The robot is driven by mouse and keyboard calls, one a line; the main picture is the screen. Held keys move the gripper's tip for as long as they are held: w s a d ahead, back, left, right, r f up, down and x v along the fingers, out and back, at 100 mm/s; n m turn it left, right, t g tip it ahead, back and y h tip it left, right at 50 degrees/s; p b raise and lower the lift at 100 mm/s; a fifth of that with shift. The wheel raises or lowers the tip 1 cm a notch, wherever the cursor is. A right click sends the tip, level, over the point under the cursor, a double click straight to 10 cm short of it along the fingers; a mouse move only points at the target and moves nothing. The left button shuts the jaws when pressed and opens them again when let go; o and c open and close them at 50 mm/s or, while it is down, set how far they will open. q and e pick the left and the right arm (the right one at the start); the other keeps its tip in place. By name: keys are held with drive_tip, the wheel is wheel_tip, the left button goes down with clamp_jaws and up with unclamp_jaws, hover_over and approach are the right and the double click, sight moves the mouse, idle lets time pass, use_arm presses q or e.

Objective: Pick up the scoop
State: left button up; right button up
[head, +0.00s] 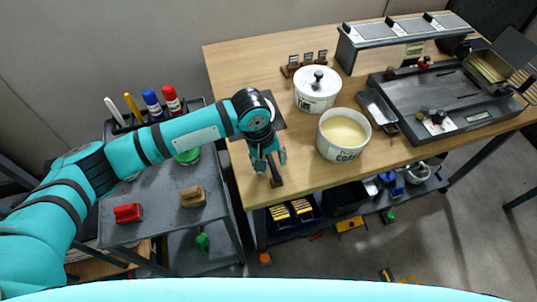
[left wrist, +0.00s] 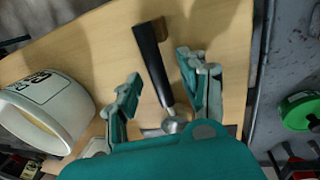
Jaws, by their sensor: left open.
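The scoop (left wrist: 152,60) has a long black handle and a small shiny metal end, and lies on the wooden table (head: 300,180). In the head view only its dark handle (head: 276,179) shows, near the table's front left corner; my gripper hides the rest. My left gripper (head: 271,161) is open above it, pointing down. In the left wrist view my left gripper (left wrist: 164,88) has one finger on each side of the scoop, with clear gaps to the handle. I cannot tell the exact height left. My right gripper is not in view.
A white tub of pale batter (head: 342,131) stands right of the gripper, with a lidded white pot (head: 316,90) behind it. A grey cart (head: 160,220) with markers stands left.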

sight(273, 165)
use_arm(q)
drive_tip(key=shift+f, duration=0.15)
clamp_jaws()
idle(0.4)
drive_tip(key=shift+r, duration=0.5)
drive_tip(key=shift+s+d+r+b, duration=0.2)
drive_tip(key=shift+r, duration=0.45)
drive_tip(key=shift+s+d+r+b, duration=0.15)
drive_tip(key=shift+r, duration=0.45)
drive_tip(key=s+d+r+b, duration=0.1)
drive_tip(key=s+d, duration=0.7)
drive_tip(key=s, duration=0.4)
drive_tip(key=shift+s+d+r, duration=0.25)
